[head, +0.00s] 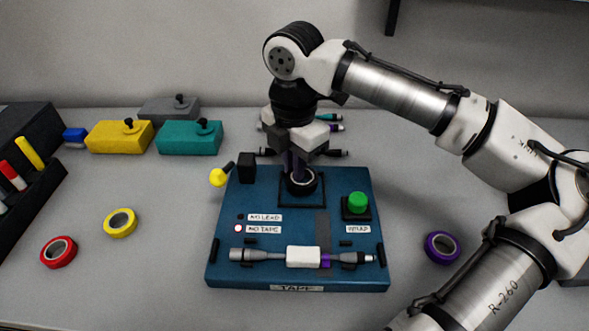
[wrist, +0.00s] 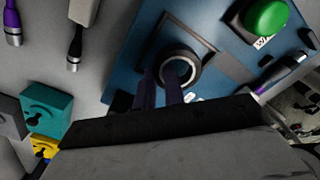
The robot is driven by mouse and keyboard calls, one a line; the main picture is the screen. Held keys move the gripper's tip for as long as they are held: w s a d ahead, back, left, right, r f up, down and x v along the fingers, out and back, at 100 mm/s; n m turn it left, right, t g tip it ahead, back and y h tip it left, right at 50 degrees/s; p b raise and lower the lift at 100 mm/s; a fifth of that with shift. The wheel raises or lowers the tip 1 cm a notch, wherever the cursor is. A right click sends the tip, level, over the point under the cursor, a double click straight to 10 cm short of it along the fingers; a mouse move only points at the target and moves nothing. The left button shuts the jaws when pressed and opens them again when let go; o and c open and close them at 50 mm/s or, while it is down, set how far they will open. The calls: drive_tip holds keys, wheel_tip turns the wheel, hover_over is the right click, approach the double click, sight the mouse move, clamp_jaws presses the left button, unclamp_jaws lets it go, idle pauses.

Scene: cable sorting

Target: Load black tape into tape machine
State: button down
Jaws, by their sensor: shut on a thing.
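The black tape (head: 301,183) is a dark roll with a pale core. It is at the square frame (head: 318,202) on the upper part of the blue tape machine (head: 219,265). My gripper (head: 297,172) points down and is shut on the roll's near-left wall. In the wrist view the black tape (wrist: 180,70) shows within the dark square outline, with the purple fingertips (wrist: 162,90) on its edge. I cannot tell whether the roll touches the machine surface. A cable (head: 262,256) with a white sleeve lies along the machine's front.
A green button (head: 357,202) and a yellow-tipped lever (head: 218,176) flank the frame. Red tape (head: 58,252), yellow tape (head: 120,222) and purple tape (head: 442,247) lie on the table. Yellow (head: 119,136) and teal (head: 190,137) blocks stand behind left. Cables lie behind the machine.

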drive_tip(key=shift+f, duration=0.85)
drive_tip(key=shift+f, duration=0.15)
drive_tip(key=c, duration=1.8)
unclamp_jaws()
drive_tip(key=shift+o, duration=0.2)
wheel_tip(320, 180, up, 12)
drive_tip(key=shift+r, duration=0.2)
